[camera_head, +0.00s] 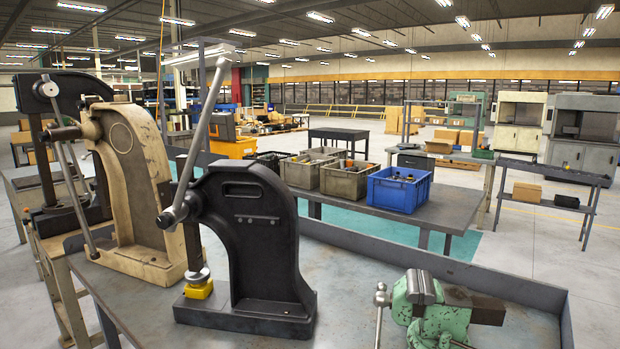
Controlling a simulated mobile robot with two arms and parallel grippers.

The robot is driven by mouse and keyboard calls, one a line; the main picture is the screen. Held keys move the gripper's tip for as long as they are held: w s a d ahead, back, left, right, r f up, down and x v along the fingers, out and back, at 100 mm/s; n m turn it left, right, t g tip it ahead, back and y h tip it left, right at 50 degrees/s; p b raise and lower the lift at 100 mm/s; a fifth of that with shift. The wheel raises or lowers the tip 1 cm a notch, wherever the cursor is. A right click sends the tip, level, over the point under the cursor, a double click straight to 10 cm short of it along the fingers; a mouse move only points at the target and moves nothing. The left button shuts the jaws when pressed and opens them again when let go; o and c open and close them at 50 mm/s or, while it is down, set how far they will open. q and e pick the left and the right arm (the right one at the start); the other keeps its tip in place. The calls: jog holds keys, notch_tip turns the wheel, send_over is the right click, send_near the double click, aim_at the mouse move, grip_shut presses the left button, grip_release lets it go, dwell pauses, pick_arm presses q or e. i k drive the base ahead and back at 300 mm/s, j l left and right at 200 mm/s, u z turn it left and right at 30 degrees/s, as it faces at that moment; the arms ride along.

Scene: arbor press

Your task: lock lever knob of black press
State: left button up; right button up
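A black arbor press (262,235) stands upright on the grey workbench in the middle foreground. Its long steel lever (203,130) slants up and slightly right from the hub on the press's left side. A rounded knob (166,220) sits at the lever's lower end; its upper end shows against a hanging lamp. A yellow block (199,290) lies under the ram on the press base. A second black press (66,90) stands at the far left, partly hidden behind a beige press. I cannot tell whether any knob is locked. Neither of my grippers is in view.
The beige press (135,185) stands close to the left of the front black press. A green vise (435,310) sits at the bench's right front. A raised rim (450,268) runs along the bench's back. Behind it, another table holds a blue crate (399,190) and grey bins.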

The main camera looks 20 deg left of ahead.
aim_at(164, 222)
jog(key=u, duration=1.25)
